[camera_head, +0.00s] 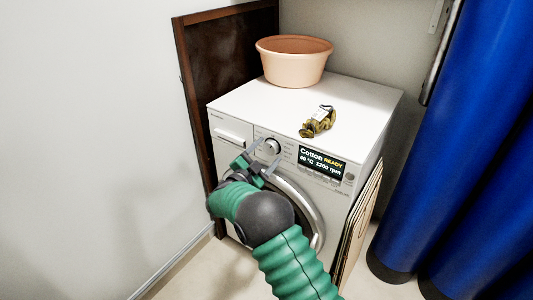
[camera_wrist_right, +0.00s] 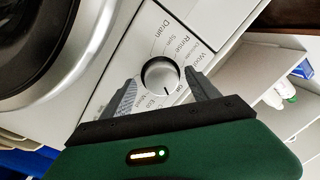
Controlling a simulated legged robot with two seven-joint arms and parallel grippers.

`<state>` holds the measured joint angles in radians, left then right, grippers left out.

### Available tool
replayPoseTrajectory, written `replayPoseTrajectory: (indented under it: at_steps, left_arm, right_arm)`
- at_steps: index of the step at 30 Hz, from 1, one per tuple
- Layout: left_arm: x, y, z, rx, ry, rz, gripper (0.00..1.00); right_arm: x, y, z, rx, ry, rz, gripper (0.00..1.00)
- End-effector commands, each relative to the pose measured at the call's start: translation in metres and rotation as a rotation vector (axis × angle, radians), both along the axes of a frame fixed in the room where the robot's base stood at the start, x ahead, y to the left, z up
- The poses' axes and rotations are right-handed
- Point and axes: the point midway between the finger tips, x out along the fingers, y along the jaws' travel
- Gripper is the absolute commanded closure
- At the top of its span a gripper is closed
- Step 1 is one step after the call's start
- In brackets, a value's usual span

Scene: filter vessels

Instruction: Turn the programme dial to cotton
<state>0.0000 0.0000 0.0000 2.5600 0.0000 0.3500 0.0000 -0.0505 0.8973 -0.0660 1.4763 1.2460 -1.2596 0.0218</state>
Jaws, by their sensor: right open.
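The white washing machine (camera_head: 228,122) has a round programme dial (camera_head: 272,146) on its front panel. Its display (camera_head: 321,164) reads "Cotton READY", "40 °C 1200 rpm". My right gripper (camera_head: 265,154) is at the panel in front of the dial, with its jaws open. In the right wrist view the dial (camera_wrist_right: 160,75) lies between the tips of my right gripper (camera_wrist_right: 160,80), with a gap on each side. Labels such as "Drain" and "Rinse" circle the dial; others are partly hidden by the fingers. My left gripper is not in view.
A terracotta tub (camera_head: 294,65) and a small olive-brown item with a tag (camera_head: 318,121) stand on the machine's top. A blue curtain (camera_head: 470,150) hangs at the right.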

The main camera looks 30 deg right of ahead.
Motion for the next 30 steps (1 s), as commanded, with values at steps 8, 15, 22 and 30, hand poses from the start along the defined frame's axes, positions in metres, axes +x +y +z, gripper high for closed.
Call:
replayPoseTrajectory:
  at_steps: [8,15,22,30]
  left_arm:
    - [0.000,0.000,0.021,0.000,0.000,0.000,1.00]
    - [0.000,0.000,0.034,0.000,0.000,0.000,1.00]
    - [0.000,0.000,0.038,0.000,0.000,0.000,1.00]
    - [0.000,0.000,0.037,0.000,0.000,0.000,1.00]
  right_arm:
    - [-0.027,0.061,0.001,0.001,0.004,0.008,0.31]
    - [-0.057,0.121,-0.004,0.002,0.003,0.005,0.31]
    - [-0.071,0.146,-0.007,0.001,0.003,0.003,0.31]
    - [-0.072,0.148,-0.008,0.001,0.002,0.001,0.31]
